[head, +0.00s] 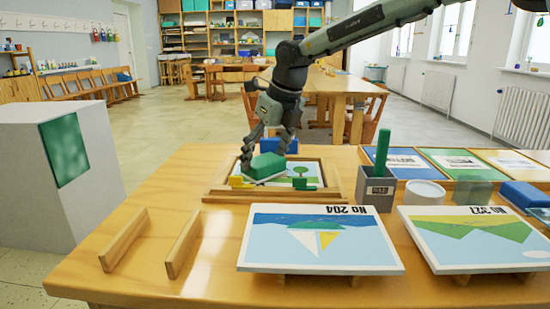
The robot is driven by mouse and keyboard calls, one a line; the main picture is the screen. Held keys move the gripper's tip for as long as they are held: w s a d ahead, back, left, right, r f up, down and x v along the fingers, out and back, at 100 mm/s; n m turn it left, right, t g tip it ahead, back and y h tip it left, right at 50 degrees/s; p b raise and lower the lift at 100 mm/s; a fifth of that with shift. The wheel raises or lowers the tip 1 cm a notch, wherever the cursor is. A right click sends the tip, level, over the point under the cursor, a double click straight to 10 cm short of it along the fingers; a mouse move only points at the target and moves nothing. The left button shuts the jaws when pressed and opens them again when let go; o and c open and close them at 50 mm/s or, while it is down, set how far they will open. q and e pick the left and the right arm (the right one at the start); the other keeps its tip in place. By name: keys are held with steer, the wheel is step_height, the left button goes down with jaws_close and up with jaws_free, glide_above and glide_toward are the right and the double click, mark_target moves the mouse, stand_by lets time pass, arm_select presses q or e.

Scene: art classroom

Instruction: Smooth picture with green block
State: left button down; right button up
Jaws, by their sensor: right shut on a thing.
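My right gripper (268,150) points down over the wooden frame (334,195) on the table. It is shut on the green block (267,167), which has a pale underside. The block is over the left part of the picture (312,170) lying inside the frame, apparently on or very close to it; I cannot tell if they touch. The picture shows a green tree on a light ground, and its left part is hidden by the block and gripper. My left gripper is not in view.
Picture boards No 204 (320,242) and No 327 (480,240) rest on supports in front. A grey cup (375,194) with a green stick and a white round container (424,193) stand right. Two wooden rails (183,244) lie left. A blue block (309,146) is behind.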

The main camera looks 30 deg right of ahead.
mark_target(284, 167)
steer(key=shift+w+a, duration=0.2)
steer(key=shift+a, duration=0.1)
steer(key=shift+f+b, duration=0.25)
steer(key=shift+b, duration=0.15)
steer(key=shift+s+d+f+b, duration=0.1)
steer(key=shift+s+d+b, duration=0.3)
steer(key=shift+d, duration=0.3)
steer(key=shift+s+d+b, duration=0.15)
steer(key=shift+s+d, duration=0.35)
steer(key=shift+d, duration=0.2)
steer(key=shift+s+d, duration=0.65)
steer(key=shift+d, duration=0.35)
steer(key=shift+s+d, duration=0.55)
steer(key=shift+d, duration=0.35)
steer(key=shift+s+d, duration=0.55)
steer(key=shift+d, duration=0.35)
steer(key=shift+s+d, duration=0.15)
steer(key=shift+d, duration=0.15)
steer(key=shift+c, duration=1)
